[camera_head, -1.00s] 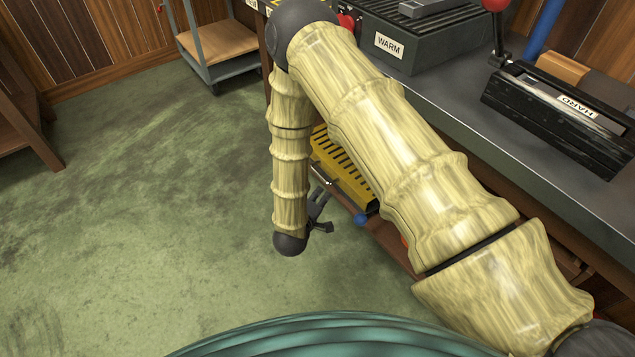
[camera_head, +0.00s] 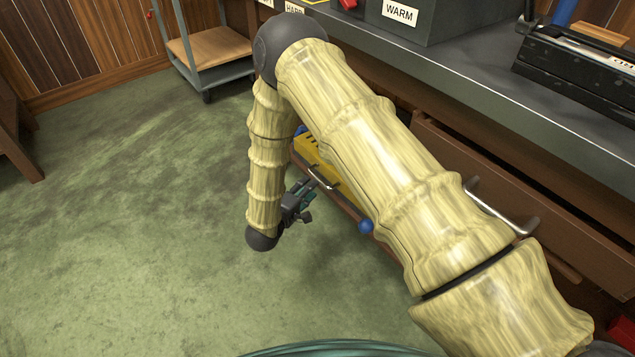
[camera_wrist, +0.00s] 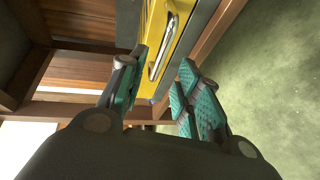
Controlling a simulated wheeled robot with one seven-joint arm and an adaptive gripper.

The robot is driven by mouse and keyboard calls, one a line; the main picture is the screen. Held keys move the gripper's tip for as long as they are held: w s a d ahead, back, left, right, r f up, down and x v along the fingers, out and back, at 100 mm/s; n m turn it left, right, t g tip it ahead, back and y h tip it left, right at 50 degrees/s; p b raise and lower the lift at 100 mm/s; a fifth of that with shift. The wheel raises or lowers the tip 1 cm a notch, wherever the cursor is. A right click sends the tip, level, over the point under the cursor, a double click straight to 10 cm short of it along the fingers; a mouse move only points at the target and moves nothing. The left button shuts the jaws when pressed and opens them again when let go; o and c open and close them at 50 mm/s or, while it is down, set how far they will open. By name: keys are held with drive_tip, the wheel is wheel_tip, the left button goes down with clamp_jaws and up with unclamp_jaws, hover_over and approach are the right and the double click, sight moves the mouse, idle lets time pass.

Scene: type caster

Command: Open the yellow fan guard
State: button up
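The yellow fan guard (camera_head: 312,149) is low under the bench, partly hidden behind my arm. It has dark slots and a metal bar handle (camera_head: 322,179) on its front. In the wrist view the yellow guard (camera_wrist: 153,22) lies ahead, and its handle (camera_wrist: 160,50) appears between my finger pads. My gripper (camera_wrist: 161,66) is open with teal pads, one on each side of the handle in the picture. In the head view my gripper (camera_head: 308,190) is right by the handle. I cannot tell whether a finger touches it.
A blue ball knob (camera_head: 366,227) sticks out near the guard's lower end. A brown drawer with a metal handle (camera_head: 503,210) is to the right, under the grey bench top (camera_head: 450,85). A cart (camera_head: 207,48) stands at the back left. The green floor at left is clear.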

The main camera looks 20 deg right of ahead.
sight(318, 179)
drive_tip(key=shift+b+x, duration=1.4)
drive_tip(key=shift+x, duration=2.05)
drive_tip(key=shift+f, duration=0.1)
clamp_jaws()
